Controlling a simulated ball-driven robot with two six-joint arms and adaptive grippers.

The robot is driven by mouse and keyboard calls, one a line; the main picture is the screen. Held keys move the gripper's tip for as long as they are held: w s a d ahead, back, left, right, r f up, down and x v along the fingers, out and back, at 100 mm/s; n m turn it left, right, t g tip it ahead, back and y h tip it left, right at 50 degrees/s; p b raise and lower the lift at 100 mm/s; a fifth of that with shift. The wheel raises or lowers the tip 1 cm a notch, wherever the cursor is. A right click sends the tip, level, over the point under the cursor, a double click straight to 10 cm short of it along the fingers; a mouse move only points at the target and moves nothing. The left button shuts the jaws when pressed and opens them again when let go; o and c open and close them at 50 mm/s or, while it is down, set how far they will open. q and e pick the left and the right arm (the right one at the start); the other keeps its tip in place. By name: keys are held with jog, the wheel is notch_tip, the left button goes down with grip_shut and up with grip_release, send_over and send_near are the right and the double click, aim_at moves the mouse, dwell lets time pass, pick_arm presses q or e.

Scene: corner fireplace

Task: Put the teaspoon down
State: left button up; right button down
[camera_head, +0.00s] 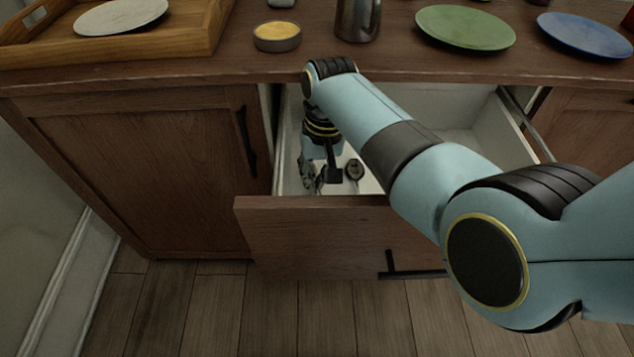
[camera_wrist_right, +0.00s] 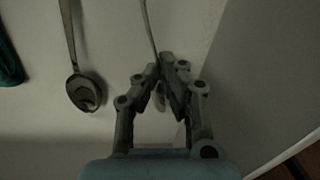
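My right gripper (camera_head: 310,182) reaches down into the open drawer (camera_head: 335,224), near its left side. In the right wrist view its fingers (camera_wrist_right: 164,68) are close together around a thin metal spoon, the teaspoon (camera_wrist_right: 149,28). The teaspoon's handle runs up past the fingertips, and part of its bowl shows pale between the fingers. I cannot tell whether it touches the drawer floor. Another, larger spoon (camera_wrist_right: 84,92) lies on the white drawer floor to the left in that view. My left gripper is not in view.
The counter above holds a wooden tray (camera_head: 110,52) with a pale plate, a yellow-filled tin (camera_head: 277,37), a metal vessel (camera_head: 357,18), a green plate (camera_head: 465,27) and a blue plate (camera_head: 585,33). A dark green item (camera_wrist_right: 8,62) lies in the drawer. The drawer walls are close around my gripper.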

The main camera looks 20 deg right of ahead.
jog(key=shift+r, duration=0.2)
jog(key=shift+f, duration=0.4)
jog(key=c, duration=1.5)
grip_release()
jog(key=shift+o, duration=0.2)
notch_tip(320, 180, up, 13)
jog(key=d+p, duration=0.1)
jog(key=p, duration=0.3)
jog(key=shift+f, duration=0.15)
jog(key=shift+p, duration=0.35)
